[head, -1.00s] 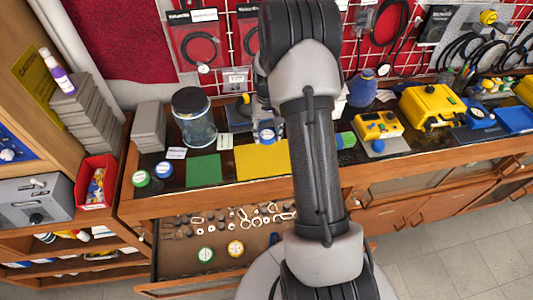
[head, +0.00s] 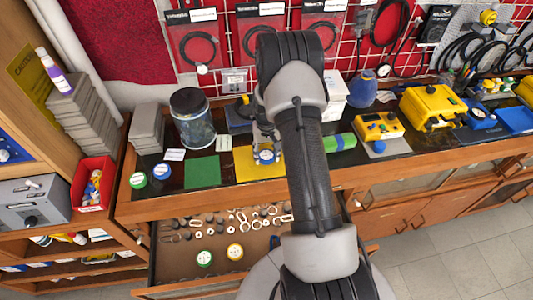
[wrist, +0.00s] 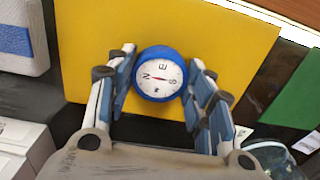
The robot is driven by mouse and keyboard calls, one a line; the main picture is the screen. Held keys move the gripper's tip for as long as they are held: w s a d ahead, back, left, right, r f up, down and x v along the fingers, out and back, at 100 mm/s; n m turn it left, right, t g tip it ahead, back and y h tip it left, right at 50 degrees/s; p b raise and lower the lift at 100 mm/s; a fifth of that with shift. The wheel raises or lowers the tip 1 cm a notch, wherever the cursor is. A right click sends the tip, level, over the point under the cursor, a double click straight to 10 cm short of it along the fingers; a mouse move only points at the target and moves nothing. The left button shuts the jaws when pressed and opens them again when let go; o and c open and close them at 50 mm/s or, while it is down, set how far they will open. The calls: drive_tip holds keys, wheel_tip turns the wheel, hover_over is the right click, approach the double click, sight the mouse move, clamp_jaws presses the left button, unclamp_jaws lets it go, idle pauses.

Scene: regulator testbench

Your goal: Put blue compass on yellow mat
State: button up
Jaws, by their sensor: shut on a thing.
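The blue compass (wrist: 161,74) has a white dial with letters and is held between the fingers of my gripper (wrist: 160,90). In the head view the compass (head: 266,156) shows in front of the yellow mat. The yellow mat (wrist: 225,35) fills the background behind the compass in the wrist view, and it lies on the bench top in the head view (head: 245,172). I cannot tell whether the compass touches the mat or is a little above it. My forearm hides the mat's right side in the head view.
A green mat (head: 202,171) lies left of the yellow mat. A blue round dial (head: 162,170) and a green one (head: 138,180) sit further left. A glass jar (head: 194,120) stands behind. An open drawer (head: 170,262) with small parts juts out below the bench.

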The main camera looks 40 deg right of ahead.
drive_tip(key=shift+f, duration=0.2)
drive_tip(key=o, duration=1.1)
drive_tip(key=shift+c, duration=0.2)
wheel_tip(320, 180, up, 12)
drive_tip(key=p, duration=0.2)
wheel_tip(320, 180, up, 10)
drive_tip(key=n+t, duration=0.1)
hover_over(266, 155)
drive_tip(key=a, duration=0.5)
drive_tip(key=s+a+r+n+t, duration=0.1)
drive_tip(key=s+a+r, duration=0.6)
drive_tip(key=a+r, duration=0.3)
drive_tip(key=s+a+r+n+t, duration=0.1)
drive_tip(key=s+a, duration=0.3)
drive_tip(key=s, duration=0.5)
drive_tip(key=s+a+r+n+t, duration=0.1)
drive_tip(key=s+a+r, duration=0.3)
drive_tip(key=s, duration=0.5)
drive_tip(key=shift+s+a+r+n+t, duration=0.2)
drive_tip(key=shift+s+a+n+t, duration=0.1)
drive_tip(key=shift+n, duration=0.3)
